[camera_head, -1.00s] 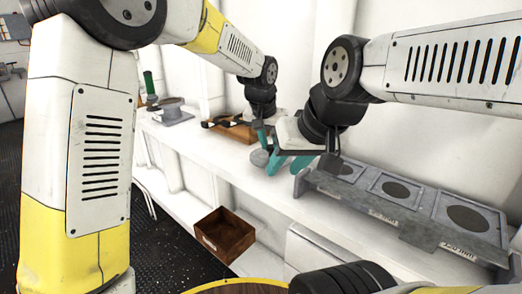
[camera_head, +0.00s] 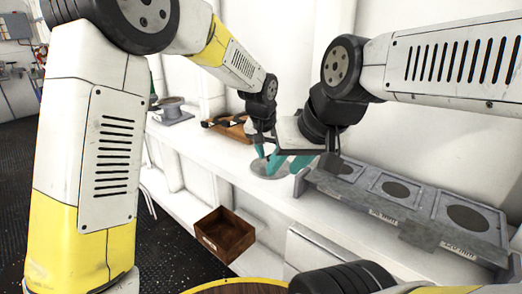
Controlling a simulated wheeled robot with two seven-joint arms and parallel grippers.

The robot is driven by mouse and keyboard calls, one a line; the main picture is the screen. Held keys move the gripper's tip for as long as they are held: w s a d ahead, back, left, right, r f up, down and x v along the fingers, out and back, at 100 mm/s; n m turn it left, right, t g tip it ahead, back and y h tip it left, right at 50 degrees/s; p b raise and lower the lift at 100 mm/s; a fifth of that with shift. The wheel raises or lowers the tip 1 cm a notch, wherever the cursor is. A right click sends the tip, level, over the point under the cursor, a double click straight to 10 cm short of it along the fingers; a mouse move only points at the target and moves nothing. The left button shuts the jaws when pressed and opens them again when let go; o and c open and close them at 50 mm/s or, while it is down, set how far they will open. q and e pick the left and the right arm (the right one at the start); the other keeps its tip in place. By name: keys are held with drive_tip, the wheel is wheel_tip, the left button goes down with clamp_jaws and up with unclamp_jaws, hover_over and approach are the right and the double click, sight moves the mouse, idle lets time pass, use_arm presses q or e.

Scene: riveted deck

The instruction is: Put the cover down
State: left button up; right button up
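The cover looks to be the grey round disc (camera_head: 262,173) on or just above the white counter, below both grippers. It appears nearly flat; whether it touches the counter is hard to tell. My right gripper (camera_head: 284,170) has its two teal fingers spread, with tips overlapping the disc's right part. No grip on the disc shows. My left gripper (camera_head: 259,152) points down just behind the disc, with one teal finger clear. Its other finger is hidden, so whether it touches or holds the disc is unclear.
A grey rack with round recesses (camera_head: 440,243) stands on the counter (camera_head: 345,222) at right. A wooden tray with dark items (camera_head: 228,128) and a grey round device (camera_head: 172,110) stand further back. An open brown box (camera_head: 226,233) sits below the counter edge.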

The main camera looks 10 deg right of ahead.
use_arm(q)
drive_tip(key=v, duration=1.2)
drive_tip(key=s+a+r+n, duration=0.1)
drive_tip(key=s+a+r, duration=0.15)
drive_tip(key=a, duration=0.55)
drive_tip(key=s+a+f+n+t, duration=0.2)
drive_tip(key=s+a+n, duration=0.3)
drive_tip(key=s+a, duration=1.2)
drive_tip(key=a, duration=0.3)
drive_tip(key=shift+a+f, duration=0.15)
drive_tip(key=shift+f, duration=0.15)
